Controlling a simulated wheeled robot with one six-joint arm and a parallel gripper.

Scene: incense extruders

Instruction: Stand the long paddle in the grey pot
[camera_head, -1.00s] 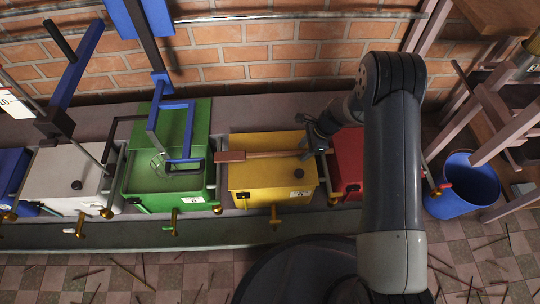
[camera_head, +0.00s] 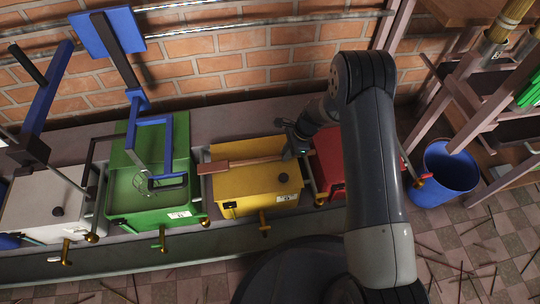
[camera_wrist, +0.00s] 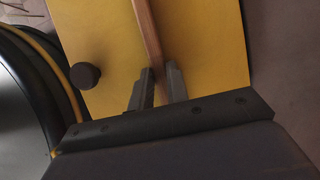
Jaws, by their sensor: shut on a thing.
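The long paddle (camera_head: 240,162) is a thin brown wooden bar with a wider end at the left. It lies level across the yellow box in the head view; I cannot tell whether it touches the lid. My gripper (camera_head: 291,150) is shut on its right end. In the wrist view the paddle (camera_wrist: 147,28) runs up from between the two fingers of my gripper (camera_wrist: 160,85). A grey pot (camera_head: 491,52) stands on the wooden rack at the upper right, with a tan bundle sticking up from it. The pot is far from my gripper.
A yellow box (camera_head: 255,192) is below my gripper, with a green machine (camera_head: 150,200) to its left and a red box (camera_head: 330,160) to its right. A blue bucket (camera_head: 447,175) stands by the wooden rack (camera_head: 470,100). Thin sticks litter the tiled floor.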

